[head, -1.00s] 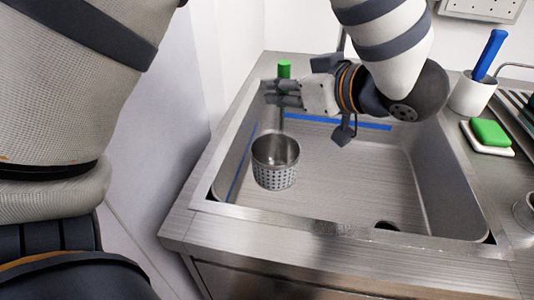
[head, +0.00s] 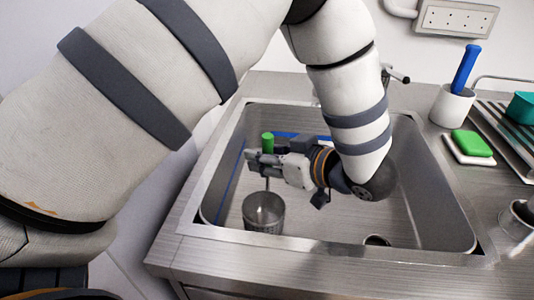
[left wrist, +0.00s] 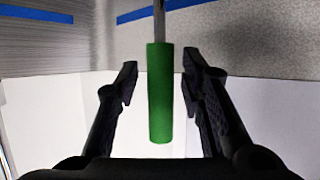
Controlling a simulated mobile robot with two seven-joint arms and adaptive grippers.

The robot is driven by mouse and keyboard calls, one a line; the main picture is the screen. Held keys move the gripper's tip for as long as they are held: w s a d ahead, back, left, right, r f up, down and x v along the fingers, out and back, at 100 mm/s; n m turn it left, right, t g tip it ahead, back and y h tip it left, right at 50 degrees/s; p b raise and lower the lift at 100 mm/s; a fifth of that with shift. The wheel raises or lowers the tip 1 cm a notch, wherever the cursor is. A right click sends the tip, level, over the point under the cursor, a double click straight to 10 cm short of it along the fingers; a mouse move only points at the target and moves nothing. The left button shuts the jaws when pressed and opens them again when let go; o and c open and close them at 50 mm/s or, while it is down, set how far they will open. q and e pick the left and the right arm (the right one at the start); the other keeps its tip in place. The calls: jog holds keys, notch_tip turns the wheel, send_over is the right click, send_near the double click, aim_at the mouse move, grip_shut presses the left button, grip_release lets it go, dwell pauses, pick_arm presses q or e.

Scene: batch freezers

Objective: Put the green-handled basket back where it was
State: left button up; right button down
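The basket (head: 263,214) is a perforated metal cup on a thin upright rod with a green handle (head: 267,142). It is upright in the left part of the sink (head: 405,215), low down and seemingly on the sink floor. My left gripper (head: 252,160) is at the rod just under the green handle in the head view. In the left wrist view the green handle (left wrist: 160,95) lies between the two fingers of my left gripper (left wrist: 160,75), with a gap on each side. The fingers are open. My right gripper is not in view.
Blue lines mark the sink's left and back. A drain (head: 377,240) is at the front. Right of the sink are a white cup with a blue-handled tool (head: 452,105), a green sponge (head: 471,143) and a drying rack (head: 505,140). A tap (head: 395,75) stands behind.

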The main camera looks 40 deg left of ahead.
pick_arm(q)
jog(key=shift+r, duration=0.2)
jog(key=v, duration=1.2)
jog(key=shift+f, duration=0.1)
